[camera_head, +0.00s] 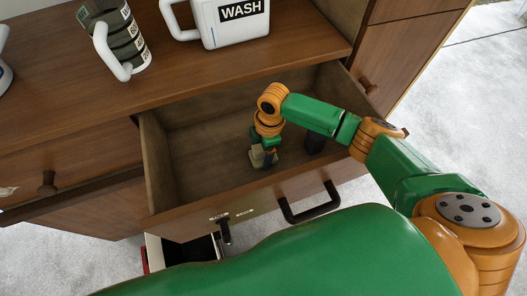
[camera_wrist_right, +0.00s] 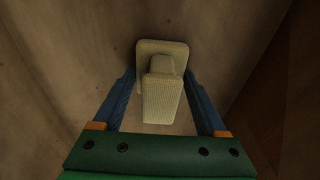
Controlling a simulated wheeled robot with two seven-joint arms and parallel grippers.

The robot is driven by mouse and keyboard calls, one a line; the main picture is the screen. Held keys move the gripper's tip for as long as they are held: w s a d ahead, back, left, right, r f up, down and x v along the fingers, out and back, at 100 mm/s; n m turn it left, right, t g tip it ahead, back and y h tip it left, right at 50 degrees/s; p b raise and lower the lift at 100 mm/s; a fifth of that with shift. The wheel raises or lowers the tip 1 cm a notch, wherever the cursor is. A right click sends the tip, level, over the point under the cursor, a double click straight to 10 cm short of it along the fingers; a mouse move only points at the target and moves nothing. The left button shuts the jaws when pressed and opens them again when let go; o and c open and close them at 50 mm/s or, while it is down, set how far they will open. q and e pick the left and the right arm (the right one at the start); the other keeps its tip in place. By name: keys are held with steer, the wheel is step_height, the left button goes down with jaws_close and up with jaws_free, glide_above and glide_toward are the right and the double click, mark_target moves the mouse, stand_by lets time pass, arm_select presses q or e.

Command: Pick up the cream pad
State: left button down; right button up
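The cream pad (camera_head: 258,157) lies in the open wooden drawer (camera_head: 205,130), small and partly hidden by my right gripper in the head view. In the right wrist view the cream pad (camera_wrist_right: 162,101) shows as a rounded flat plate with a raised ribbed block. My right gripper (camera_head: 263,150) reaches down into the drawer over the pad. Its two blue fingers (camera_wrist_right: 160,85) stand apart, one on each side of the pad, with visible gaps. My left gripper is out of view.
A white mug (camera_head: 230,22) marked WASH and a dark cup (camera_head: 118,38) with a white handle stand on the cabinet top (camera_head: 60,95). A black handle (camera_head: 308,211) is on the drawer front. A dark item (camera_head: 315,143) is at the drawer's right. The drawer's left part is clear.

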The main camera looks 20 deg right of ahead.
steer(key=c, duration=0.5)
step_height(320, 180, up, 10)
steer(key=shift+r+b, duration=0.1)
steer(key=shift+b, duration=0.2)
steer(key=o, duration=0.9)
steer(key=shift+c, duration=0.2)
steer(key=c, duration=1.1)
